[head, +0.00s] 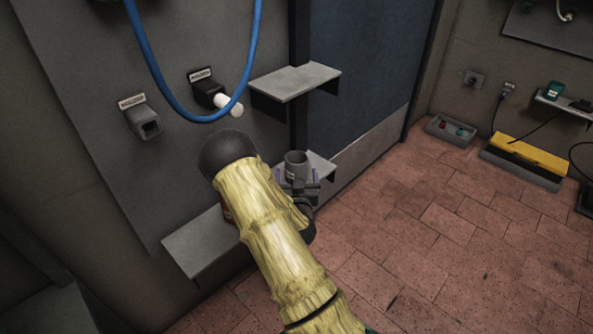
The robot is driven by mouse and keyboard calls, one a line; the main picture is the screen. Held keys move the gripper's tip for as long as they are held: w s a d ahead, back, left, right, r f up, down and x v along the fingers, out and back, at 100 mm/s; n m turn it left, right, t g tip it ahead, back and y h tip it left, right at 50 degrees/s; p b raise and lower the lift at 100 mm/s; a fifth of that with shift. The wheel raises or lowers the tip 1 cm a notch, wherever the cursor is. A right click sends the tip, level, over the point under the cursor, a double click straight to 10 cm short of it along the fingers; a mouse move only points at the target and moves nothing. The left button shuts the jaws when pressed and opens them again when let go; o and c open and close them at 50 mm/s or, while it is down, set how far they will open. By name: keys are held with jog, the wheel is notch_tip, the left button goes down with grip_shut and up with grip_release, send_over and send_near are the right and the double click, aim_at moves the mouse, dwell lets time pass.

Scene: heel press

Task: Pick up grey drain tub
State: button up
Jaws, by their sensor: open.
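A grey, round, open-topped tub (296,159) stands upright on a small wall shelf (322,167), just beyond my gripper. My gripper (299,178) is open, with a finger showing on each side of the tub's lower part. I cannot tell whether the fingers touch it or how far they reach around it. The tub's base is hidden behind my gripper. My arm in its yellow sleeve crosses the middle of the view.
A higher shelf (295,82) juts out above the tub. A lower shelf (207,242) is at the left, with a red thing (227,211) mostly hidden by my arm. A blue hose (160,75) hangs on the wall. A grey tray (451,131) lies on the tiled floor.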

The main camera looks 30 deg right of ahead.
aim_at(296, 161)
jog(key=b+x, duration=0.2)
jog(key=x, duration=0.2)
jog(key=shift+w+d+r+b, duration=0.1)
jog(key=shift+w+d+b, duration=0.05)
jog(key=shift+w+b, duration=0.25)
jog(key=shift+w+d+r, duration=0.1)
jog(key=shift+w, duration=0.05)
jog(key=c, duration=1)
